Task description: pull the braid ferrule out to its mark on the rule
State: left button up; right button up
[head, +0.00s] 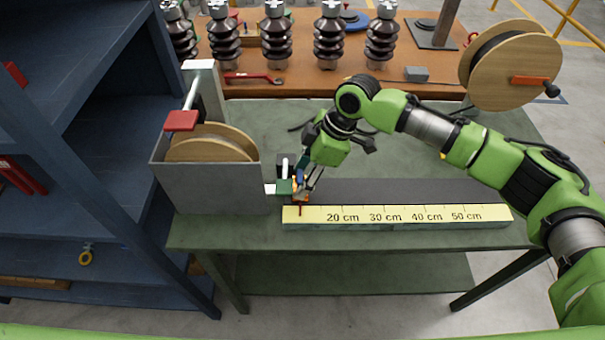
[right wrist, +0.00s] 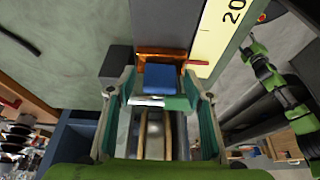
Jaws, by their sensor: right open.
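The braid ferrule looks like a small copper-orange piece with a blue block; its orange part (head: 299,184) sits at the left end of the dark track, and its blue part (right wrist: 160,78) shows in the right wrist view. My right gripper (head: 305,184) is open at the ferrule. In the right wrist view its two fingers (right wrist: 157,92) stand apart on either side of the blue part; I cannot tell whether they touch. No distinct target mark is readable on the rule. My left gripper is not in view.
A grey box (head: 215,188) with a wooden spool (head: 212,146) and a red-handled lever (head: 181,120) stands left of the ferrule. The dark track (head: 400,190) runs clear to the right. A second spool (head: 510,65) and several insulators (head: 277,35) stand behind.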

grip_shut()
jog(key=d+p, duration=0.2)
jog(key=d, duration=0.8)
jog(key=shift+d+p, duration=0.2)
jog(key=shift+p, duration=0.15)
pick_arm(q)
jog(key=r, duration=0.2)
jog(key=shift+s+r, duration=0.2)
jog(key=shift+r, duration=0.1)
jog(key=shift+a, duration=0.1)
pick_arm(e)
jog(key=shift+a, duration=0.1)
grip_release()
jog(key=shift+a, duration=0.1)
jog(key=shift+r, duration=0.1)
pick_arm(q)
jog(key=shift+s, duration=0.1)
pick_arm(e)
jog(key=v, duration=1.2)
